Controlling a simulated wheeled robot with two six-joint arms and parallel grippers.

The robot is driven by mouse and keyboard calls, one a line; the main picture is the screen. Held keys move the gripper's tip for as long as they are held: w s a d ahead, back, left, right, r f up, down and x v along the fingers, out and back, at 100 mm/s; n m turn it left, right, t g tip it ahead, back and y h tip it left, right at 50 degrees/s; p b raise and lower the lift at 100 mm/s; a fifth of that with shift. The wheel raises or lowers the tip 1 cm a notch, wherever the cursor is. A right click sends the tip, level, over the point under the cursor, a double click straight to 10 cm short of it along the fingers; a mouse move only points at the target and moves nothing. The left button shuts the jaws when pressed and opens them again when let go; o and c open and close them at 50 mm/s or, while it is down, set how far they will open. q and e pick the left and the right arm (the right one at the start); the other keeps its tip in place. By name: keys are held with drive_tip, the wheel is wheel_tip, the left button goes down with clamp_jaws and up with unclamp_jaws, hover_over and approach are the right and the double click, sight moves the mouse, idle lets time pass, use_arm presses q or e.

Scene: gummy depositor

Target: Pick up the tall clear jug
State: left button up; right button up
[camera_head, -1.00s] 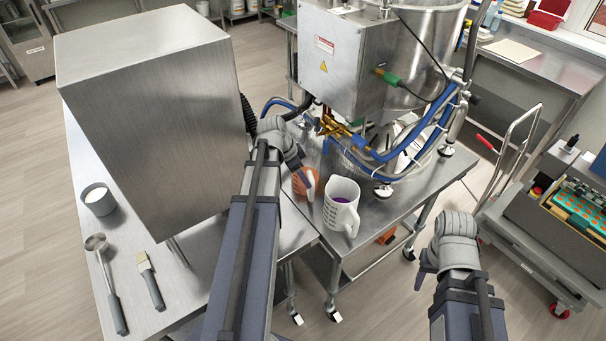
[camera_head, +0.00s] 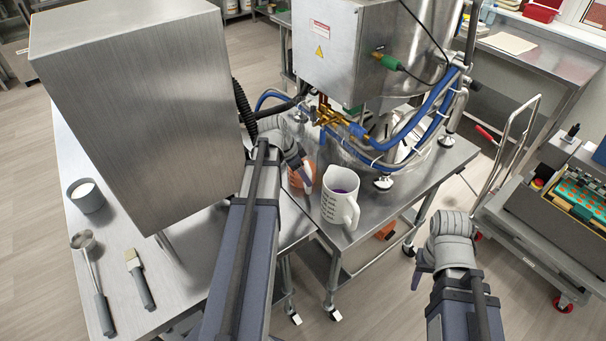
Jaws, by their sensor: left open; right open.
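A faint clear outline below the brass nozzle, behind the white jug, may be the tall clear jug (camera_head: 334,155); its edges are hard to make out. A white measuring jug (camera_head: 337,208) with purple contents stands on the steel table in front of it. An orange jug (camera_head: 297,178) stands to its left, partly covered by my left gripper. My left gripper (camera_head: 303,172) is open, in front of the orange jug and left of the white jug; I cannot tell whether it touches the orange one. My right gripper (camera_head: 418,276) is open and empty, low, beyond the table's right edge.
The depositor (camera_head: 325,50) with blue hoses and brass nozzle (camera_head: 327,115) overhangs the table. A large steel box (camera_head: 140,100) stands left, near a grey cup (camera_head: 87,195), a ladle (camera_head: 84,241) and a brush (camera_head: 135,262). A cart (camera_head: 520,240) stands right.

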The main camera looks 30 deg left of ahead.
use_arm(q)
drive_tip(key=b+x, duration=0.5)
drive_tip(key=x, duration=0.1)
drive_tip(key=shift+b, duration=0.3)
drive_tip(key=shift+c, duration=0.3)
clamp_jaws()
idle(1.0)
